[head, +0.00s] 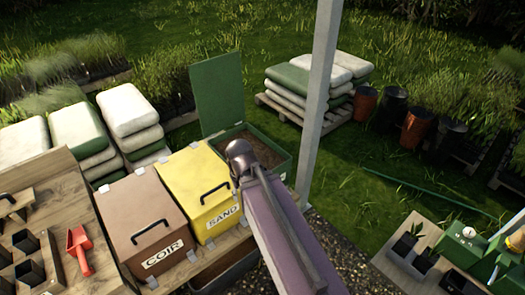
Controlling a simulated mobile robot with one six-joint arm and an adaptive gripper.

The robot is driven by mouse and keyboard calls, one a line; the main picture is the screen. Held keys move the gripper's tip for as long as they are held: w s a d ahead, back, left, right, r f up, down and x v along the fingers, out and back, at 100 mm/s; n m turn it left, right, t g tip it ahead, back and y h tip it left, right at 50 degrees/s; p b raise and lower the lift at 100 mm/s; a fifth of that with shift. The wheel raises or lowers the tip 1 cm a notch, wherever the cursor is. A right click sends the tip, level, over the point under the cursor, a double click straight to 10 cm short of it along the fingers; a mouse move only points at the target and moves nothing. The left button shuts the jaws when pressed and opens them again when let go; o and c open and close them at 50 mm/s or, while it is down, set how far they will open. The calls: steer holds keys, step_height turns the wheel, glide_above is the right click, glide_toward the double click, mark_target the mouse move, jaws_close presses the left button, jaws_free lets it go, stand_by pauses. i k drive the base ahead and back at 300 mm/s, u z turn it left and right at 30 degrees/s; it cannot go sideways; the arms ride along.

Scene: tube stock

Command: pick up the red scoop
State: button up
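The red scoop (79,247) lies on the wooden worktop (72,194) at the lower left. It is beside the brown COIR bin, with several small dark pots to its left. My arm rises from the bottom middle, well to the right of the scoop. I cannot make out my gripper or its fingers in this view. Nothing is seen touching the scoop.
The closed brown COIR bin (140,222) and closed yellow SAND bin (196,182) stand between the scoop and my arm. A green bin (217,93) has its lid raised. A grey post (318,95) stands behind my arm. A potting table (408,254) is at right.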

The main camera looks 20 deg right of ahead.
mark_target(79, 242)
steer(key=k, duration=0.6)
steer(key=u, duration=0.25)
steer(key=i, duration=0.9)
steer(key=u, duration=0.65)
